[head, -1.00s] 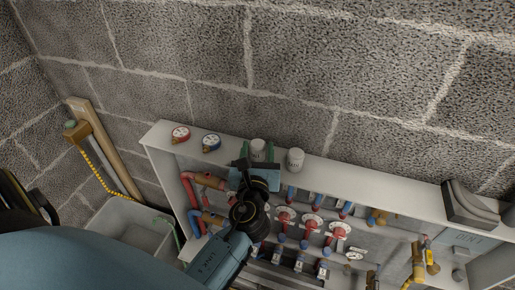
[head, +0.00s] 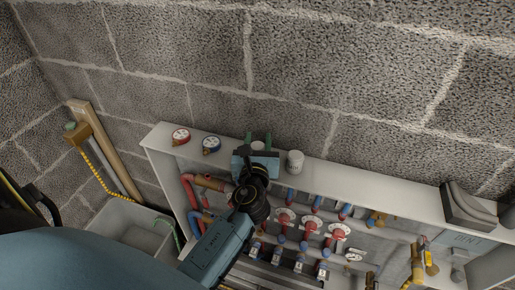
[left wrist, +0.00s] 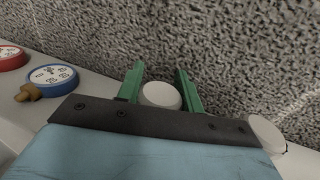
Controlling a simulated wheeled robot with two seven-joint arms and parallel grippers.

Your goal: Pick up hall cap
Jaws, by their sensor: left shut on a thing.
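Two white caps stand on top of the white manifold cabinet. The left one (head: 258,146) is between the green fingers of my left gripper (head: 258,140), which is shut on it. In the left wrist view this cap (left wrist: 161,95) shows its round pale top between the two green fingers (left wrist: 160,84); its lower part is hidden behind the gripper body. The other white cap (head: 295,160) stands free just to the right, also at the right edge of the wrist view (left wrist: 267,134). I see no readable name on either cap. My right gripper is not in view.
A block wall rises close behind. Pipes and valves fill the cabinet below.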

